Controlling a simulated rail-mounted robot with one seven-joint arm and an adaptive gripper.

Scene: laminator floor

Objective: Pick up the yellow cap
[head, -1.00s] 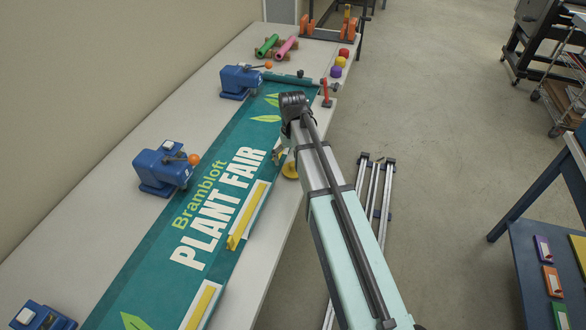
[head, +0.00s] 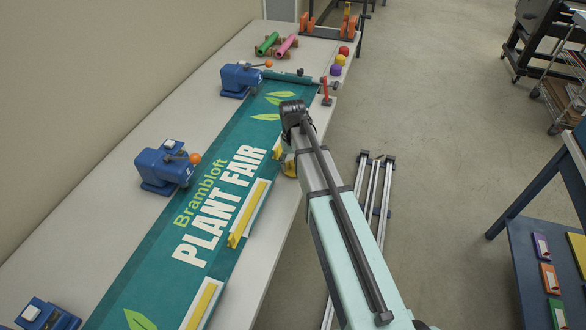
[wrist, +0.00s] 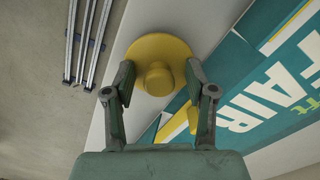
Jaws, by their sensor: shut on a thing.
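A yellow round disc with a knob in its middle, which looks like the yellow cap (wrist: 160,48), is between the fingers of my gripper (wrist: 160,73) in the wrist view. The fingertips are against its two sides. In the head view, the cap (head: 290,166) shows partly behind my gripper (head: 286,152) at the table's right edge, beside the banner. I cannot tell whether it touches the table.
The green banner (head: 150,255) covers much of the table (head: 255,285). Blue clamp-like devices (head: 162,170) stand along its left side. Yellow-and-white strips (head: 247,212) line its right edge. Small red, yellow and purple round things (head: 336,70) sit at the back. Metal rails (head: 375,190) lie on the floor.

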